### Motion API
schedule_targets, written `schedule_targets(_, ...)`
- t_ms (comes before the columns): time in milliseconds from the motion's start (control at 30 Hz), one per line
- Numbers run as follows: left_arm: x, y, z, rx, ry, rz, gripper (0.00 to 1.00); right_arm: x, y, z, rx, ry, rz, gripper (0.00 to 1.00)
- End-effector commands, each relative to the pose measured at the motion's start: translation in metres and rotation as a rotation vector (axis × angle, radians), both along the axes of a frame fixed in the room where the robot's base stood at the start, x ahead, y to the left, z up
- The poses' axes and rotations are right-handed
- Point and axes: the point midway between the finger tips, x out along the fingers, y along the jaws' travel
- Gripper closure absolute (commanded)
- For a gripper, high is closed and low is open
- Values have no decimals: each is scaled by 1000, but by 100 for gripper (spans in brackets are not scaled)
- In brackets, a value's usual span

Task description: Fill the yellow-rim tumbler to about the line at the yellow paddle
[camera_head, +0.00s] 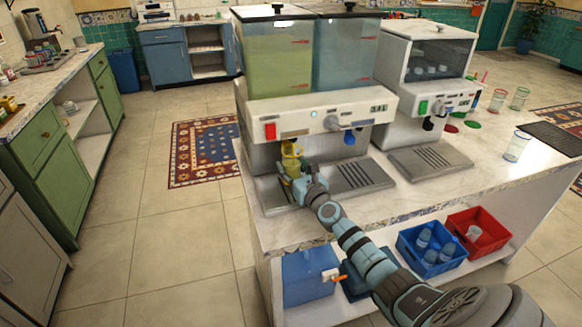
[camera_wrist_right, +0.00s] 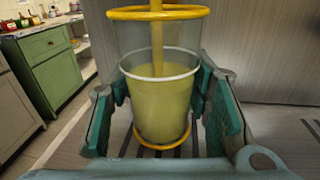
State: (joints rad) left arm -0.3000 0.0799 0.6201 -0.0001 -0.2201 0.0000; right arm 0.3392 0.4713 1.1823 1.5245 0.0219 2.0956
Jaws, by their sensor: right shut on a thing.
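The yellow-rim tumbler (camera_wrist_right: 160,105) stands upright under the left tank's outlet, beside the yellow paddle (camera_head: 290,147). It is clear, with a yellow rim, a yellow base ring and a white ring partway up. A yellow stream (camera_wrist_right: 157,45) runs into it from above. Yellow-green liquid fills it to about the white ring, well below the rim. My right gripper (camera_head: 293,180) is shut around the tumbler, with a finger on each side, as the right wrist view (camera_wrist_right: 165,110) shows. My left gripper is not in view.
The two-tank dispenser (camera_head: 315,105) has a blue paddle (camera_head: 350,137) at right. Another machine (camera_head: 425,90) stands beside it. Three tumblers with red (camera_head: 497,100), green (camera_head: 519,98) and blue (camera_head: 517,146) rims stand on the right counter. Blue (camera_head: 430,250) and red (camera_head: 480,231) bins sit below.

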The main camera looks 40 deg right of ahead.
Motion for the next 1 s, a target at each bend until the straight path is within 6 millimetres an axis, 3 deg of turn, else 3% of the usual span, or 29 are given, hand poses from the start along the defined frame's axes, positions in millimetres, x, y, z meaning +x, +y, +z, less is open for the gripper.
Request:
schedule_targets(633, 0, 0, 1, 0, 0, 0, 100, -1, 0, 0, 0, 0, 0, 88)
schedule_targets(1000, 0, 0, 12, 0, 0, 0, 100, -20, 7, 1, -2, 0, 0, 88)
